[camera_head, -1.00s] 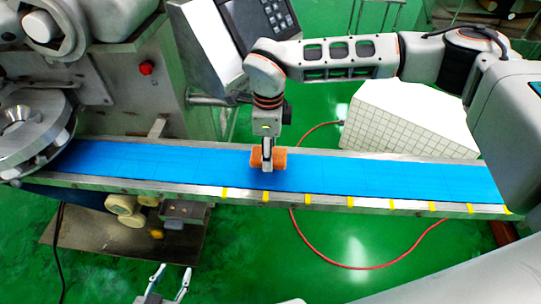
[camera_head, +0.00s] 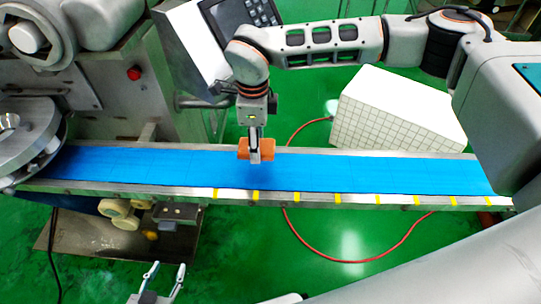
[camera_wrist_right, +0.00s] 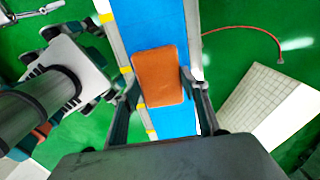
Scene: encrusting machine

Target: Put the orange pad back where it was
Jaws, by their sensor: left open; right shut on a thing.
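The orange pad (camera_head: 268,149) is in my right gripper (camera_head: 255,158) over the middle of the blue conveyor belt (camera_head: 370,175), close to its far edge. In the right wrist view the pad (camera_wrist_right: 163,72) sits between the two dark fingers, with the belt (camera_wrist_right: 156,22) beneath it. I cannot tell for sure whether the pad touches the belt. My left gripper (camera_head: 166,274) is open and empty, low in the head view in front of the belt. It also shows at the top left of the right wrist view (camera_wrist_right: 32,12).
The steel machine (camera_head: 100,95) stands at the left end of the belt, with a red button (camera_head: 134,73). A control panel (camera_head: 235,20) is behind the belt. A white gridded box (camera_head: 395,110) and a red hose (camera_head: 330,258) are on the green floor. Yellow marks line the belt's front rail.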

